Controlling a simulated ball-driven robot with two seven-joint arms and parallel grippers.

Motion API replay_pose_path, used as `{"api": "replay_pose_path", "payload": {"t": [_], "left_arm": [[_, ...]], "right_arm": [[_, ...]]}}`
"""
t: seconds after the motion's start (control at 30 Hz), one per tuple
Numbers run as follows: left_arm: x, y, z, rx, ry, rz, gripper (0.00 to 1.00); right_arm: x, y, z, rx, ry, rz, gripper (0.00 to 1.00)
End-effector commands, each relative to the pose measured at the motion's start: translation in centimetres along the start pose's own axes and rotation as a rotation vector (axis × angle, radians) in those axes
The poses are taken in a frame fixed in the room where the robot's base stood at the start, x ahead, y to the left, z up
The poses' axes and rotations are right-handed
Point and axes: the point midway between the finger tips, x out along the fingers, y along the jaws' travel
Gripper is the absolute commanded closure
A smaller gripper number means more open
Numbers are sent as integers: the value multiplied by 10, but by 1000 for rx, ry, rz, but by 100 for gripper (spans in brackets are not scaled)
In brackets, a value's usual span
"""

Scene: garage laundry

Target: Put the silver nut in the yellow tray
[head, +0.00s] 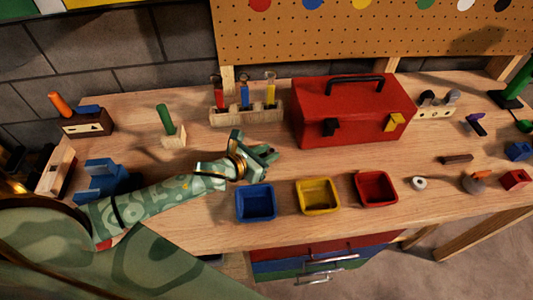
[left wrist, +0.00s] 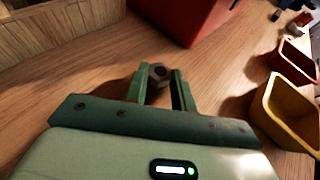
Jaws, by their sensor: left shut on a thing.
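My left gripper (head: 268,157) is above the bench, behind the blue tray and in front of the red toolbox. It is shut on a small hexagonal nut (left wrist: 158,72), which looks dark grey in the left wrist view, at its fingertips. The nut cannot be made out in the head view. The yellow tray (head: 319,208) stands at the bench front, to the right of and nearer than the gripper; it also shows in the left wrist view (left wrist: 285,127) at the right edge. My right gripper is not in view.
A blue tray (head: 256,216) and a red tray (head: 378,202) flank the yellow one. A red toolbox (head: 350,118) stands behind, with a wooden rack (head: 247,115) to its left. Small parts lie at the right. Bare wood lies between gripper and yellow tray.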

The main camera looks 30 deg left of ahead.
Motion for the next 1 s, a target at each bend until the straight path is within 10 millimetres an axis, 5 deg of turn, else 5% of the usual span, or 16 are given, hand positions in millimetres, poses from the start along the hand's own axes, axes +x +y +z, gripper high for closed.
{"api": "replay_pose_path", "payload": {"t": [0.2,0.23,0.3,0.67,1.0], "left_arm": [[1,0,-3,1,1,0,97],[1,0,-3,1,1,0,67],[1,0,-2,0,1,0,53],[-5,0,0,1,2,1,53],[-81,0,0,0,4,0,53]], "right_arm": [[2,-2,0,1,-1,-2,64],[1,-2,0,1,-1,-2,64],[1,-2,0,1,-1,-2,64],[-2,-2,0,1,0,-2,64],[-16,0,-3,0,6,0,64]]}}
